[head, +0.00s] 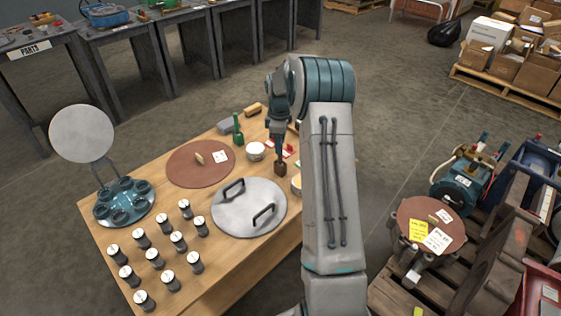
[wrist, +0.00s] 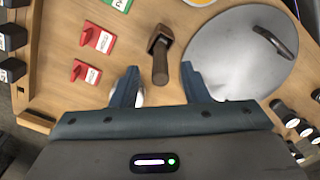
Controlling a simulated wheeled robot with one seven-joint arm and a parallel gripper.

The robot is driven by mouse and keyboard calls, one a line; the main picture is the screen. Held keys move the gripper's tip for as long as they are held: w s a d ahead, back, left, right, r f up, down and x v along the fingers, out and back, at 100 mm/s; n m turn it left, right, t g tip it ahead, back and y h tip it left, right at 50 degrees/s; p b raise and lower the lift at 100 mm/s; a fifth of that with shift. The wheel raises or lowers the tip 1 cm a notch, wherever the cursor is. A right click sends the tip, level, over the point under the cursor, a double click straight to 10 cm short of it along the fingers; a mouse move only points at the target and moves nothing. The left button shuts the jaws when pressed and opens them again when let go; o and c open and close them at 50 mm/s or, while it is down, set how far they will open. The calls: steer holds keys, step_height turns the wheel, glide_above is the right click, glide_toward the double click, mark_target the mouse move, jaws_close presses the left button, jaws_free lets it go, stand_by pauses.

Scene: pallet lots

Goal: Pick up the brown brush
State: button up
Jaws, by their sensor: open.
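My gripper (wrist: 159,74) is open and empty. The handle's near end appears between the two fingertips in that view; I cannot tell how deep it is between them. In the head view my gripper (head: 279,138) is above the brush and partly hidden by my arm.
Red tagged pieces (wrist: 98,38) and a white bowl (head: 256,151) are nearby.

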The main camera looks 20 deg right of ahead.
mark_target(280, 158)
step_height(280, 158, down, 2)
steer(key=shift+f, duration=0.2)
steer(key=shift+r, duration=0.1)
jaws_close()
